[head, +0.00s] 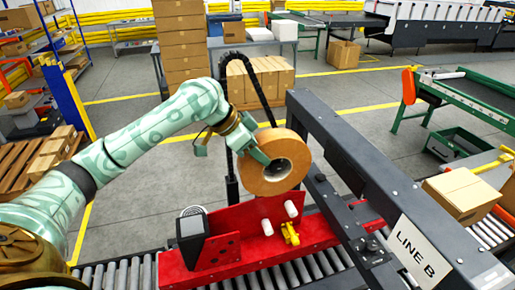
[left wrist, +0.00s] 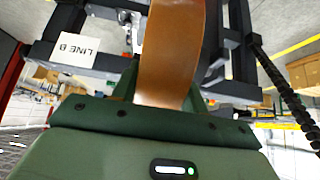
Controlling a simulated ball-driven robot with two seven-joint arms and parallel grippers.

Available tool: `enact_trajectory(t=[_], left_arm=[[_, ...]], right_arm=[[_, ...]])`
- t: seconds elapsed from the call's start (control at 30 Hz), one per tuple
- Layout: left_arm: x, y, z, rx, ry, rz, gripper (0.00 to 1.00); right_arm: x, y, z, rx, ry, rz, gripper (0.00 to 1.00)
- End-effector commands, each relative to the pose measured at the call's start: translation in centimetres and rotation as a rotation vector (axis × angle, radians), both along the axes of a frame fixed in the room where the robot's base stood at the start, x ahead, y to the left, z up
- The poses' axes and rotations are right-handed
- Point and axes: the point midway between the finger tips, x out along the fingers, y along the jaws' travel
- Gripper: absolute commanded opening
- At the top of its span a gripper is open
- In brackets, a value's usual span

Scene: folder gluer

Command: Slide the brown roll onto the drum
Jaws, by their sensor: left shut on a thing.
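The brown roll (head: 289,148) is a thick tape ring with a dark centre, held upright above the red fixture in the head view. My left gripper (head: 259,153) is shut on its upper left rim. In the left wrist view the roll (left wrist: 170,55) shows edge-on, rising from between the fingers (left wrist: 160,98). A dark round part (head: 278,168) shows through the roll's hole; I cannot tell whether it is the drum or whether the roll is around it. My right gripper is out of view.
The red fixture (head: 235,222) carries two white pegs (head: 291,209), a yellow clip (head: 290,234) and a dark block (head: 190,238). It stands over the roller conveyor (head: 300,273). A dark beam (head: 365,175) with a LINE B sign (head: 411,246) runs close to the roll's right.

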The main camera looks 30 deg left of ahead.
Motion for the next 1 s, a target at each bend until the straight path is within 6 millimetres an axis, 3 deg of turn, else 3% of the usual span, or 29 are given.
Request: enact_trajectory(t=[1.0], left_arm=[[2.3, 2.4, 0.4, -0.005, -0.007, 0.002, 0.03]], right_arm=[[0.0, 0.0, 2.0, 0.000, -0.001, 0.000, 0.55]])
